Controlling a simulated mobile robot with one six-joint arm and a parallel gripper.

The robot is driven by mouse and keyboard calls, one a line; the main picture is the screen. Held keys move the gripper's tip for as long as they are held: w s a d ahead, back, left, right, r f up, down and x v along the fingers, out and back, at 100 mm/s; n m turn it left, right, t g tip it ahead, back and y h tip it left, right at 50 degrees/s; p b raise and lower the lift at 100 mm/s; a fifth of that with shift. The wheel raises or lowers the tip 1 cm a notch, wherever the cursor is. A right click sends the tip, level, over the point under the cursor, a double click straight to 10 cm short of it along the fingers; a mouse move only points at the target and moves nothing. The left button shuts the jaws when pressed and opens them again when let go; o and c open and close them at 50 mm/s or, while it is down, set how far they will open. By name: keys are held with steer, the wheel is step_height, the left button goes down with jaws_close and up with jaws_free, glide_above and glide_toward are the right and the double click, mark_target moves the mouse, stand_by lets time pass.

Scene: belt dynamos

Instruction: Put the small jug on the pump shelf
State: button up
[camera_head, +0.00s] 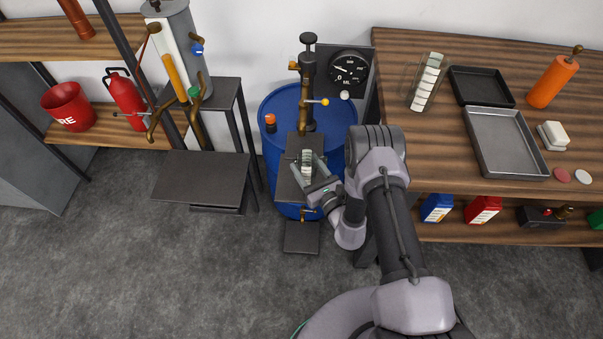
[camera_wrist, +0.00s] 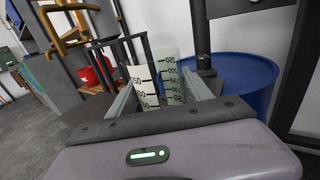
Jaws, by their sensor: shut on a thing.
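The small jug (camera_head: 307,158), a clear vessel with a white graduated scale, is between the fingers of my gripper (camera_head: 308,166). My gripper is shut on it. In the wrist view the jug (camera_wrist: 146,82) shows its black scale marks and looks slightly tilted against the picture. The pump shelf (camera_head: 293,144) is a dark grey plate in front of the pump on the blue drum. The jug is over this plate in the head view. I cannot tell whether its base touches the plate. My gripper hides part of the shelf and the jug's lower part.
The blue drum (camera_head: 275,108) carries a dark pump (camera_head: 308,75) with a yellow-tipped lever just behind the jug. A larger graduated jug (camera_head: 425,82) and trays stand on the right bench. A dark side table (camera_head: 200,178) is left. A low plate (camera_head: 302,237) sits below.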

steer(key=shift+w+a, duration=0.3)
steer(key=shift+a, duration=0.15)
steer(key=shift+w+a+f+b, duration=0.15)
steer(key=shift+f+b, duration=0.3)
steer(key=shift+f, duration=0.15)
steer(key=shift+w+a+f+b, duration=0.1)
steer(key=shift+f+b, duration=0.3)
steer(key=shift+f, duration=0.2)
steer(key=shift+w+a+f+b, duration=0.15)
steer(key=shift+f+b, duration=0.3)
steer(key=shift+f, duration=0.15)
steer(key=shift+f, duration=0.2)
steer(key=o, duration=1.7)
steer(key=shift+o, duration=0.2)
steer(key=shift+r, duration=0.2)
steer(key=p+v, duration=0.4)
steer(key=v, duration=0.8)
steer(key=shift+p, duration=0.35)
